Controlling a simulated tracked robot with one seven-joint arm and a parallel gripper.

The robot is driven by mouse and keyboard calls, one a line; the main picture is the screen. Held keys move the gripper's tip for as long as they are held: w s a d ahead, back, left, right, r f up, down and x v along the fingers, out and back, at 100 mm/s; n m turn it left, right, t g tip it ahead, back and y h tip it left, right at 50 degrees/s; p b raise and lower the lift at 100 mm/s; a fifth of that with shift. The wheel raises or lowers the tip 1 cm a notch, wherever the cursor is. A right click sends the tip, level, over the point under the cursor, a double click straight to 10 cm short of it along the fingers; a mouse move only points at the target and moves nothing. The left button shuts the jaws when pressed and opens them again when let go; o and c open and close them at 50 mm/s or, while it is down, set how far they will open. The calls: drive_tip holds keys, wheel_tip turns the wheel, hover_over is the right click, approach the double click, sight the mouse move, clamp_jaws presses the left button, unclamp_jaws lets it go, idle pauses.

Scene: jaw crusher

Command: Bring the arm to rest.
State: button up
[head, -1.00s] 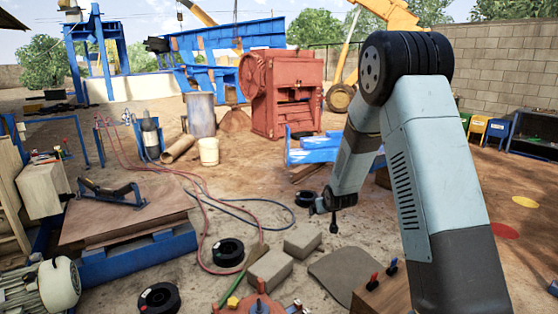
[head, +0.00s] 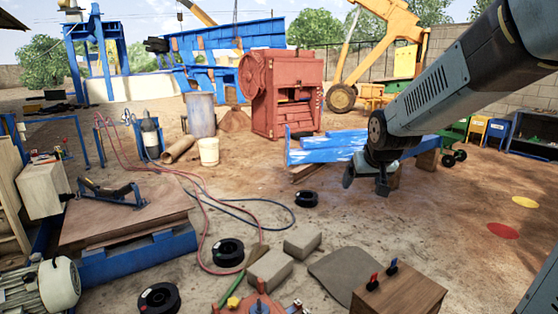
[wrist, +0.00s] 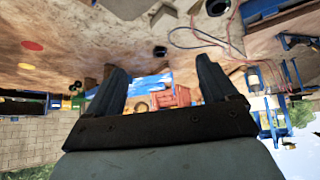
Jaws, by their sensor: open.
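My arm reaches in from the upper right in the head view and hangs over the yard. That view is upside down, with the sky at the bottom. The red jaw crusher (head: 283,95) stands beyond the arm, and it also shows between the fingers in the wrist view (wrist: 172,97), well away from them.
The blue metal frame (head: 325,147) lies behind my arm's end. Grey blocks (head: 270,269), black rings (head: 228,252) and a wooden box (head: 400,293) sit on the ground in front. Red and blue hoses (head: 205,215) run across the left. Open dirt lies at right around a red disc (head: 503,230).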

drive_tip(key=s+r+g, duration=0.1)
drive_tip(key=s+r, duration=0.1)
drive_tip(key=s, duration=1)
drive_tip(key=s+d+r, duration=0.1)
drive_tip(key=s+r, duration=0.1)
drive_tip(key=s, duration=1)
drive_tip(key=shift+d+r+m+g, duration=0.15)
drive_tip(key=shift+r+m+g, duration=0.05)
drive_tip(key=shift+m+g, duration=0.2)
